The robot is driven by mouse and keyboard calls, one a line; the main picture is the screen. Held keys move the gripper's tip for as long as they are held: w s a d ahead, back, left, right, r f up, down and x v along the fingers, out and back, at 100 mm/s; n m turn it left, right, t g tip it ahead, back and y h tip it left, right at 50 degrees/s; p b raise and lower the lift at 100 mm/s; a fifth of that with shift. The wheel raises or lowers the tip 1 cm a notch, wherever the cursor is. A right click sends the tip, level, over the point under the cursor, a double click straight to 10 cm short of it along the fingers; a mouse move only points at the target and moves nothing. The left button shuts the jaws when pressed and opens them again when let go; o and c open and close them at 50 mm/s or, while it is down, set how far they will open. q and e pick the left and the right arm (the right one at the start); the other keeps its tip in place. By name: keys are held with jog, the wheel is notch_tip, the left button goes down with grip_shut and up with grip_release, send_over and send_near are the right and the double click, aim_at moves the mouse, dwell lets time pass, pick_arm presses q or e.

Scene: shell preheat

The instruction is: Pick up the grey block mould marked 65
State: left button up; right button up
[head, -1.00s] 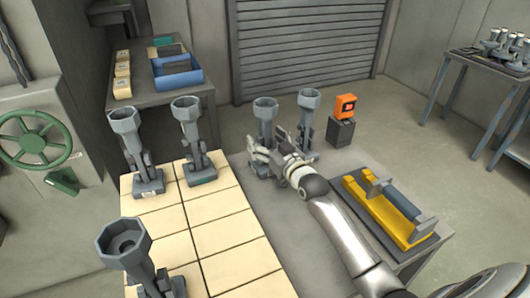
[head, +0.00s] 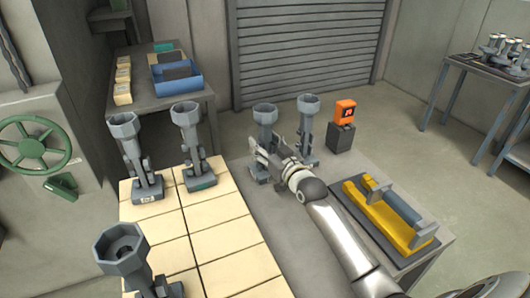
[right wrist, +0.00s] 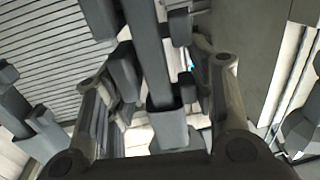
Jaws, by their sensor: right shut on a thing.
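Several tall grey moulds with cup-shaped tops stand upright on the table. One mould (head: 265,113) stands at the back, in the middle of the head view. My right gripper (head: 266,149) is shut on its stem, partly hiding its lower part. In the right wrist view the mould's grey stem (right wrist: 150,60) runs between the two fingers of my gripper (right wrist: 165,85). I cannot read any number on this mould, so I cannot tell whether it is the one marked 65. My left gripper is not in view.
Another mould (head: 308,104) stands close to the right of the held one. Two moulds (head: 127,128) (head: 186,118) and a nearer one (head: 122,246) stand on pale tiles (head: 235,240). A yellow fixture (head: 385,222) lies at the table's right; an orange device (head: 345,110) stands behind.

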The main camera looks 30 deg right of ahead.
jog(key=shift+r, duration=0.2)
jog(key=shift+r, duration=0.6)
jog(key=s+a+r+b, duration=0.1)
jog(key=s+a+r, duration=0.7)
jog(key=s+r, duration=0.3)
jog(key=shift+s+a+r+b, duration=0.15)
jog(key=shift+a+r+b, duration=0.1)
jog(key=shift+b, duration=0.15)
jog(key=shift+d+r, duration=0.1)
dwell(0.5)
